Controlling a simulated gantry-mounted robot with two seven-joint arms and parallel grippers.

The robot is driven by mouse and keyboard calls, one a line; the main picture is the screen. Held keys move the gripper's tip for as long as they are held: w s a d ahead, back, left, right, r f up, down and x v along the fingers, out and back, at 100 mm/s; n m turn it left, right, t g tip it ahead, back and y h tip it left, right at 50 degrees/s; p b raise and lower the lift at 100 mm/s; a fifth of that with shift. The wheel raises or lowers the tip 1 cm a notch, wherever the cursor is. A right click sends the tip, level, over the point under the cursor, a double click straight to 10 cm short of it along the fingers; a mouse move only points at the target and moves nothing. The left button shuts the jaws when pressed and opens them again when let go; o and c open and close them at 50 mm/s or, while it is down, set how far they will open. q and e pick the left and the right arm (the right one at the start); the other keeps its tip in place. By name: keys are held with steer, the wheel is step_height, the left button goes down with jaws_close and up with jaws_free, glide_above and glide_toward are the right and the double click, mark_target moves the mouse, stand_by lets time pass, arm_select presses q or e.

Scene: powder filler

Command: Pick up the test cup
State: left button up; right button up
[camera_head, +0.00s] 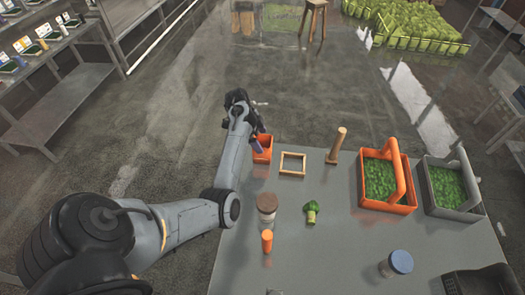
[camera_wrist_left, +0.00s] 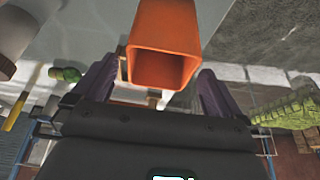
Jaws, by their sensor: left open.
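The test cup, seemingly the orange square open-topped cup (camera_head: 262,156), stands at the table's far left edge. In the left wrist view the same orange cup (camera_wrist_left: 163,55) fills the upper middle, its opening facing the camera. My left gripper (camera_head: 257,141) is at the cup in the head view and hides part of it. In the wrist view its two purple fingers are apart, one on each side of the cup. Whether either finger touches the cup cannot be told. My right gripper is not in view.
Near the cup are a wooden square frame (camera_head: 292,164), a wooden peg (camera_head: 336,146), a brown-lidded jar (camera_head: 267,204), an orange cylinder (camera_head: 267,242) and a broccoli (camera_head: 311,212). An orange basket (camera_head: 405,208), a grey basket (camera_head: 466,213) and a blue-lidded jar (camera_head: 397,263) stand right.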

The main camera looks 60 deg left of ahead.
mark_target(264, 146)
arm_select(q)
steer(key=shift+x, duration=2.6)
steer(key=shift+s, duration=0.1)
steer(key=c, duration=0.9)
